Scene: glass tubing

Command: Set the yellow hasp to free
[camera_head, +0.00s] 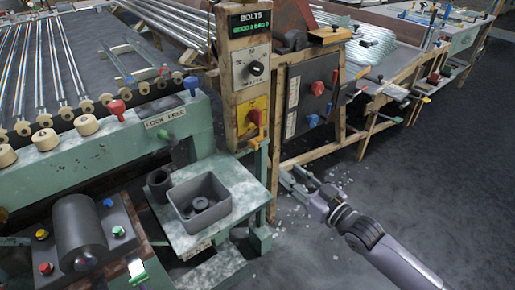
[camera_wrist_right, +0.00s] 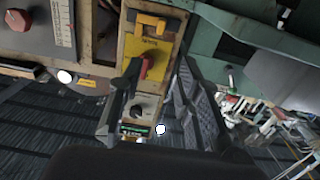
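A yellow fitting (camera_wrist_right: 150,22) sits at the end of a wooden post in the right wrist view, and I take it as the hasp; its setting is hard to read. Beside it on the post is a yellow plate (camera_wrist_right: 150,52) with a red handle (camera_wrist_right: 152,66). The plate also shows in the head view (camera_head: 247,104), under the BOLTS display. My right gripper (camera_head: 289,174) is low, in front of the post and to its right, apart from it. Its fingers (camera_wrist_right: 158,68) are spread with nothing between them. My left gripper is not in view.
A grey bin (camera_head: 181,205) stands on a green shelf left of the post. Glass rods (camera_head: 40,65) lie on the rack at left. The floor (camera_head: 430,180) at right is mostly open.

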